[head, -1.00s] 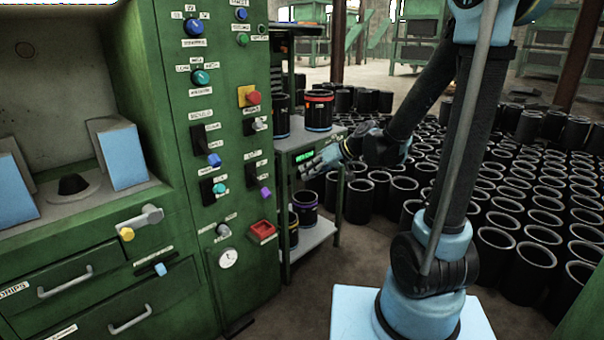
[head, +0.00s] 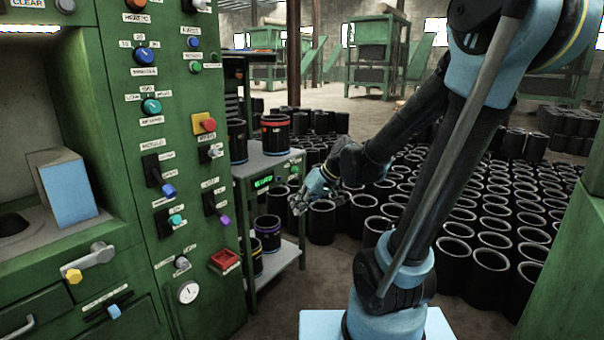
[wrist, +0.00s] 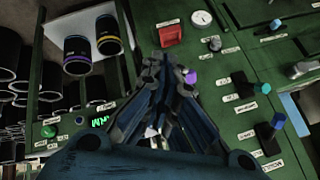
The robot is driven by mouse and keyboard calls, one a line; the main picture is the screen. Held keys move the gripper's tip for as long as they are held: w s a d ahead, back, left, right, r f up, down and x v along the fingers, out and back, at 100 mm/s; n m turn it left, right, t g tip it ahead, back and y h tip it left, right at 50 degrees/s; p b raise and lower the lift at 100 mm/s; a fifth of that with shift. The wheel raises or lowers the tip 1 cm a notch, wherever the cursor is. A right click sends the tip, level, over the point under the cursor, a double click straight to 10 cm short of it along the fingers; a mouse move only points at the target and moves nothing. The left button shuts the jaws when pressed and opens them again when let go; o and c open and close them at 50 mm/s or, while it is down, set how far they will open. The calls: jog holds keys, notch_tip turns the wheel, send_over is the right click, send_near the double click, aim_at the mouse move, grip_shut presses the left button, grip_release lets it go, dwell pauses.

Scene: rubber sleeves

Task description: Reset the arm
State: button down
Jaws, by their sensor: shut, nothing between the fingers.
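My arm stands on the right in the head view, folded at the elbow. My gripper (head: 299,207) hangs at its end, pointing down and left, in front of the shelf cart. In the wrist view my gripper (wrist: 166,70) has its fingers together with nothing between them. It is apart from the green control panel (head: 165,85), whose red square tray (head: 225,259) and gauge (head: 188,291) also show near the fingertips in the wrist view.
A shelf cart (head: 265,163) beside the panel carries a red-banded sleeve (head: 276,134) on top and a purple-banded sleeve (head: 268,233) below. Many black sleeves (head: 495,262) cover the floor behind my arm. A green post (head: 565,270) stands at the right edge.

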jog(key=s+d+f+m+h, duration=0.2)
jog(key=s+d+m+h, duration=0.1)
jog(key=s+d, duration=0.4)
jog(key=s+d+f+m+h, duration=0.3)
jog(key=s+d, duration=0.5)
jog(key=d, duration=0.5)
jog(key=shift+s+d+g+h, duration=0.15)
jog(key=shift+s+g+h, duration=0.15)
jog(key=shift+h, duration=0.2)
